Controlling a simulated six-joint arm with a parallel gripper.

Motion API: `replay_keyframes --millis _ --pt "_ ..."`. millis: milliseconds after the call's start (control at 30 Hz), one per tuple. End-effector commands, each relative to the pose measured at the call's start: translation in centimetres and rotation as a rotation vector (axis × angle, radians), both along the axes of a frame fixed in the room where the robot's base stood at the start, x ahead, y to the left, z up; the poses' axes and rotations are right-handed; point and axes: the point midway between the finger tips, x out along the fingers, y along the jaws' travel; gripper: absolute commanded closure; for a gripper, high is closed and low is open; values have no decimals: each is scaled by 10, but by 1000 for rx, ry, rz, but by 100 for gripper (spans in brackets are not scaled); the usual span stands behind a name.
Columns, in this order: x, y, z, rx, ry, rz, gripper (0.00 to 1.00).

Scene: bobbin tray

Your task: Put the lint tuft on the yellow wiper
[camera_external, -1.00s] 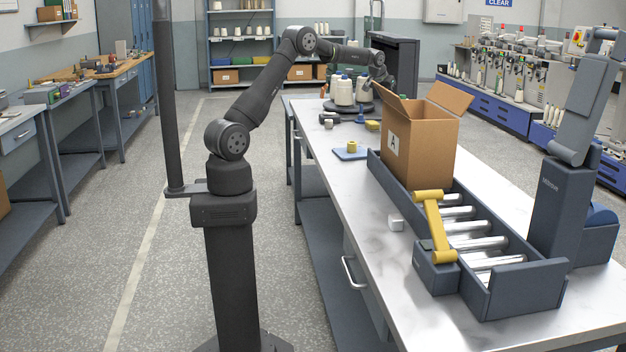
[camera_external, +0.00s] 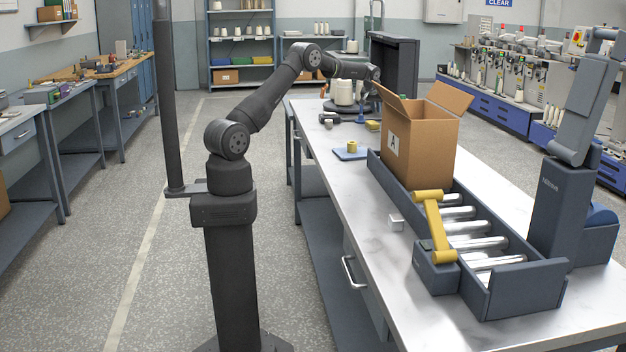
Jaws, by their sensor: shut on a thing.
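I cannot make out the lint tuft anywhere. A small flat yellow piece (camera_external: 373,126), which looks like the yellow wiper, lies on the table left of the carton. My gripper appears above it in the picture; I cannot tell the gap between them.
An open carton (camera_external: 421,140) marked A stands in a grey roller tray (camera_external: 520,290) with a yellow bar (camera_external: 434,226). A blue pad (camera_external: 343,156) holds a yellow ring (camera_external: 352,146). A small pale cube (camera_external: 396,222) sits near the front edge.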

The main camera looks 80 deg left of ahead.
Motion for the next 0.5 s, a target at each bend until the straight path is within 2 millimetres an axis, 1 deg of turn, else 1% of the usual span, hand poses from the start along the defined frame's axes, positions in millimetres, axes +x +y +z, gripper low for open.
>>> replay_keyframes --millis 33,133,267,500 --pt "-1 8 -5 0 0 2 100" --pt "-3 18 -10 0 0 0 100" --pt "-3 20 -16 -1 1 -1 100" --pt "-4 20 -48 -1 2 -1 100"
